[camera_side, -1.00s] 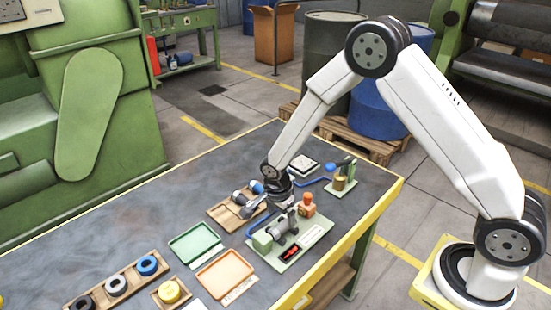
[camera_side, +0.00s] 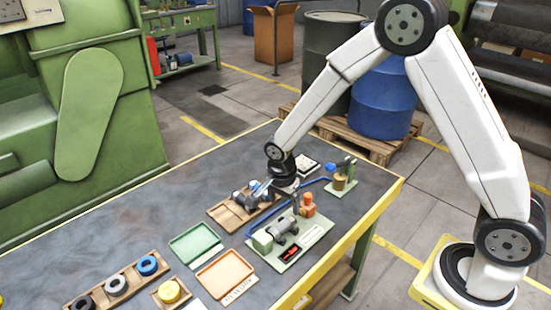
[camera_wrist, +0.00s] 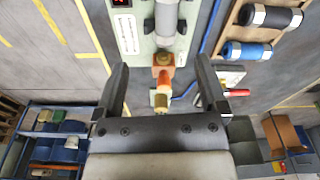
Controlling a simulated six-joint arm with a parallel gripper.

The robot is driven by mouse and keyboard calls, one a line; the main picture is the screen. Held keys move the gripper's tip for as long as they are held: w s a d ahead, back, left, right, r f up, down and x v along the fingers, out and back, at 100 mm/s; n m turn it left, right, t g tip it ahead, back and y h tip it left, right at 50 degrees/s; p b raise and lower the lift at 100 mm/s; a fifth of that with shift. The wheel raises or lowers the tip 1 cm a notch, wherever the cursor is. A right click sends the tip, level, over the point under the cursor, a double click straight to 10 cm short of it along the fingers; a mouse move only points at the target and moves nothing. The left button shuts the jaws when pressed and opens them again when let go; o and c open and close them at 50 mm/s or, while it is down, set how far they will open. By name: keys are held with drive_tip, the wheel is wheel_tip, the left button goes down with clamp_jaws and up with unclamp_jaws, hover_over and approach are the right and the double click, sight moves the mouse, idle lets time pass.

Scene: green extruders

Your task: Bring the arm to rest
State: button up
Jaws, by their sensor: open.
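My gripper (camera_side: 268,190) is above the grey workbench (camera_side: 150,215), near the wooden tray with dark and blue cylinders. In the wrist view my gripper (camera_wrist: 162,88) has its two dark fingers spread wide with nothing held between them. Below and beyond the fingers, the orange and brass end of a small machine (camera_wrist: 163,75) shows in the gap. In the side view that machine (camera_side: 284,228) stands on a pale green base plate, just below and in front of my gripper. The fingertips are partly hard to make out in the side view.
A wooden tray (camera_side: 222,218) holds cylinders. A green tray (camera_side: 195,243) and an orange tray (camera_side: 225,273) lie at the front. A ring holder (camera_side: 100,298) is at the lower left. A small green fixture (camera_side: 342,180) stands to the right. The bench's left part is clear.

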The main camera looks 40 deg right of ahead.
drive_tip(key=s+d+r+n+t, duration=0.1)
drive_tip(key=s+r+n, duration=0.3)
drive_tip(key=s+n, duration=0.3)
drive_tip(key=s+d+r+n+t+y, duration=0.1)
drive_tip(key=s+r+n, duration=0.3)
drive_tip(key=n, duration=0.5)
drive_tip(key=s, duration=0.2)
drive_tip(key=shift+s+d+r, duration=0.2)
drive_tip(key=shift+s+d, duration=0.15)
drive_tip(key=shift+s, duration=0.05)
